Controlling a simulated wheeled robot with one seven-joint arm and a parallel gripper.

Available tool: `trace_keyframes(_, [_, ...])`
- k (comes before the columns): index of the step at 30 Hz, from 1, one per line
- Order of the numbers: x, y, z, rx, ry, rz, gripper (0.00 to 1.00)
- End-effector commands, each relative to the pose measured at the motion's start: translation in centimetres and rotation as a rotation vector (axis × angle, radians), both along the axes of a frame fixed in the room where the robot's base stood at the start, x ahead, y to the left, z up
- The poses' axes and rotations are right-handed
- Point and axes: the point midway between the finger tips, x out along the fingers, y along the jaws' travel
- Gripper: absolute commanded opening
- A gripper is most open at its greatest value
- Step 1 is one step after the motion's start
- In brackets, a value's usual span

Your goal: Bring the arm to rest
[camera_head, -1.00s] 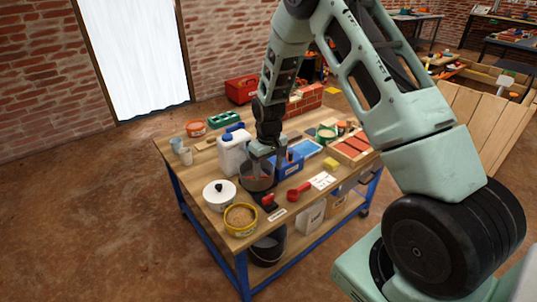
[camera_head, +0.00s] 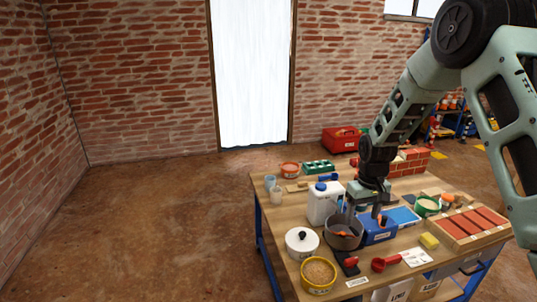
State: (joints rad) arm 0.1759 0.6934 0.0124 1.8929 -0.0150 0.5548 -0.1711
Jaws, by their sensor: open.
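My arm (camera_head: 405,105), pale green with black joints, reaches from the upper right down over the wooden workbench (camera_head: 290,205). My gripper (camera_head: 363,208) points downward with its jaws open, at the back right rim of a dark grey pot (camera_head: 343,234). Something orange shows inside the pot. Whether the fingers touch the pot or the blue box (camera_head: 378,236) beside it cannot be told. The gripper partly hides the middle of the bench.
A white jug (camera_head: 321,204), a white lidded pot (camera_head: 302,241), a yellow tub (camera_head: 318,275) and a red scoop (camera_head: 388,264) crowd around the gripper. A tray of bricks (camera_head: 448,232) is to the right. Open floor (camera_head: 150,220) lies left of the bench.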

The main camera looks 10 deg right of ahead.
Motion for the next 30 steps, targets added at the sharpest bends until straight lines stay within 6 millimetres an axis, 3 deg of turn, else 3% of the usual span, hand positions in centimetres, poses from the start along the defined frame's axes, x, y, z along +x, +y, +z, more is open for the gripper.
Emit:
trace_keyframes(4, [-0.5,2.6,1.7,0.014,-0.007,0.033,0.67])
trace_keyframes(8, [-2.7,8.8,5.4,0.045,-0.016,0.115,0.67])
trace_keyframes(12, [-7.7,16.4,10.1,0.077,-0.021,0.240,0.67])
trace_keyframes(14, [-10.6,19.3,11.9,0.087,-0.019,0.299,0.67])
trace_keyframes(18, [-18.5,24.3,15.4,0.091,-0.016,0.444,0.67])
trace_keyframes(21, [-23.7,25.9,16.9,0.079,-0.015,0.534,0.67])
trace_keyframes(24, [-27.5,26.4,17.6,0.066,-0.015,0.597,0.67])
trace_keyframes(27, [-29.8,26.3,17.9,0.055,-0.017,0.634,0.67])
trace_keyframes(30, [-30.7,26.3,18.0,0.049,-0.017,0.650,0.67])
